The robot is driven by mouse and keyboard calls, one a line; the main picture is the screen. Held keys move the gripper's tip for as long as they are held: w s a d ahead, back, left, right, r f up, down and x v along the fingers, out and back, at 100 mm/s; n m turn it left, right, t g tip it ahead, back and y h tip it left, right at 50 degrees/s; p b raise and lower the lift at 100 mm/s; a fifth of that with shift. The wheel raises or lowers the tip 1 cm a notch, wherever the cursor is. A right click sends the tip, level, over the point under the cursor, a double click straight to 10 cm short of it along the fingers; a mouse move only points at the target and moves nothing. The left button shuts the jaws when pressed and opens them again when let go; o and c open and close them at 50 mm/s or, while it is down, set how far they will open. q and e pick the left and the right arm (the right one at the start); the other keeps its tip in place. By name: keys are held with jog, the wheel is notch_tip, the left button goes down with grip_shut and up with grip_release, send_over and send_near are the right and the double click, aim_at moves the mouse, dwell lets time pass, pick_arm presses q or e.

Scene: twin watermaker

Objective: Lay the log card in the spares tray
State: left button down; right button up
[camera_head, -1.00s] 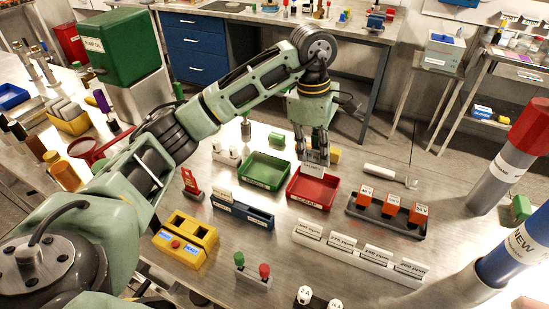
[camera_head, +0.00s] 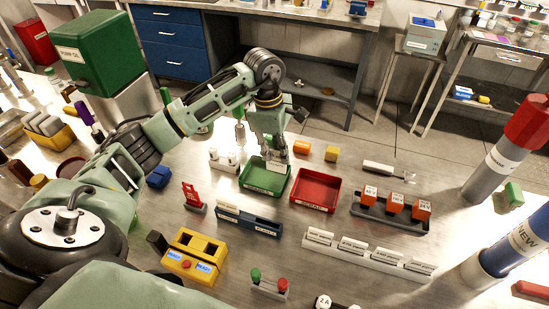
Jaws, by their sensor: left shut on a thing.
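My left gripper (camera_head: 275,149) points down and is shut on the small white log card (camera_head: 277,163). It holds the card over the back right part of the green tray (camera_head: 263,190). The green tray has a white label on its front that is too small to read surely; I take it for the spares tray. The card looks upright, and I cannot tell whether it touches the tray floor. A red tray (camera_head: 313,205), with a label like "SCRAP", stands just right of the green one. My right gripper is not in view.
A blue slotted holder (camera_head: 247,217) and a red stand (camera_head: 193,196) are in front of the green tray. Orange (camera_head: 303,147) and yellow (camera_head: 331,153) blocks lie behind the red tray. A rack of orange blocks (camera_head: 390,210) is on the right.

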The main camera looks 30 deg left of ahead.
aim_at(275, 163)
pick_arm(q)
jog(key=shift+s+a+f, duration=0.1)
jog(key=shift+a+f, duration=0.05)
jog(key=shift+f, duration=0.05)
notch_tip(275, 163, down, 3)
jog(key=shift+f+p, duration=0.1)
jog(key=shift+p, duration=0.7)
jog(key=shift+f, duration=0.35)
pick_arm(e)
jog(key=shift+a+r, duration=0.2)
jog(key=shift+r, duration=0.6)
pick_arm(q)
jog(key=shift+f, duration=0.15)
jog(key=c, duration=1.9)
grip_release()
jog(key=shift+c, duration=0.2)
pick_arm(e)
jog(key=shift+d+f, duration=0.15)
